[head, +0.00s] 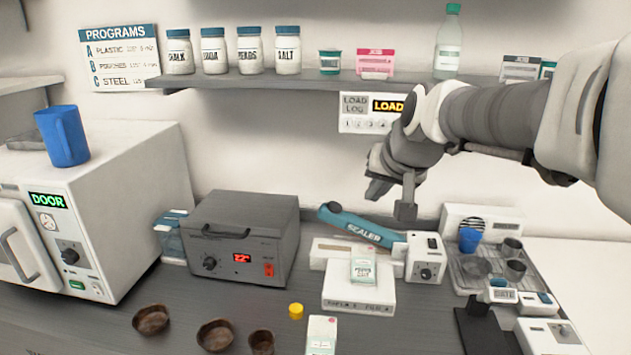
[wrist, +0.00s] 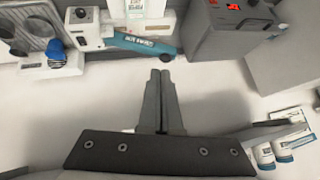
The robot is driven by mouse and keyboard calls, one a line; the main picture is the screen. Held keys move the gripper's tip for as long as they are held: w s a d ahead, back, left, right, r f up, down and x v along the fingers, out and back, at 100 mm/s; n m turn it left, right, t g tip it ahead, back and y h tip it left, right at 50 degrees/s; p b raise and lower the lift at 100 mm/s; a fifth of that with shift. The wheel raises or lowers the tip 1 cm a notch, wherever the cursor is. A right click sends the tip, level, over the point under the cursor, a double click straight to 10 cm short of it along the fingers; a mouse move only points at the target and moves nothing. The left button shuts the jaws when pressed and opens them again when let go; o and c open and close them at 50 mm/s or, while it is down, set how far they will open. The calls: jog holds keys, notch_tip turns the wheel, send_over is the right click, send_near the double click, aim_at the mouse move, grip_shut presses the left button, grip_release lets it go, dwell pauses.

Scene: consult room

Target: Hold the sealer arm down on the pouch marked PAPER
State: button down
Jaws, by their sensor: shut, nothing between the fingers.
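The sealer has a white body (head: 426,262) with a knob. Its teal arm (head: 362,226), lettered SEALER, is raised and tilted, its free end up at the left. A pale pouch (head: 363,266) with green print lies across the sealer's front below the arm; I cannot read its marking surely. My gripper (head: 405,211) is shut and empty, above and behind the arm near its hinge end. In the wrist view my shut fingers (wrist: 160,76) point toward the teal arm (wrist: 142,43), apart from it. The pouch (wrist: 146,8) is cut by the top edge.
A grey heater box (head: 240,240) with a red display stands left of the sealer. A tray of cups (head: 470,285) stands right. A shelf (head: 300,82) hangs above.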

jog(key=w+f+b, duration=0.1)
jog(key=w+f, duration=0.1)
jog(key=w, duration=0.6)
jog(key=w+a+f+m+t+b, duration=0.1)
jog(key=w+f, duration=0.1)
jog(key=w, duration=0.6)
jog(key=shift+f+m+t, duration=0.25)
jog(key=shift+m+t, duration=0.05)
jog(key=shift+a, duration=0.1)
send_over(337, 209)
jog(key=d, duration=0.2)
jog(key=f, duration=0.6)
jog(key=shift+s+a+f, duration=0.15)
jog(key=shift+a+f, duration=0.05)
jog(key=shift+f, duration=0.15)
jog(key=f, duration=0.1)
jog(key=a+f, duration=0.1)
jog(key=f, duration=0.1)
jog(key=shift+a+f, duration=0.2)
jog(key=shift+f, duration=0.15)
jog(key=shift+a+p, duration=0.1)
jog(key=shift+p, duration=0.2)
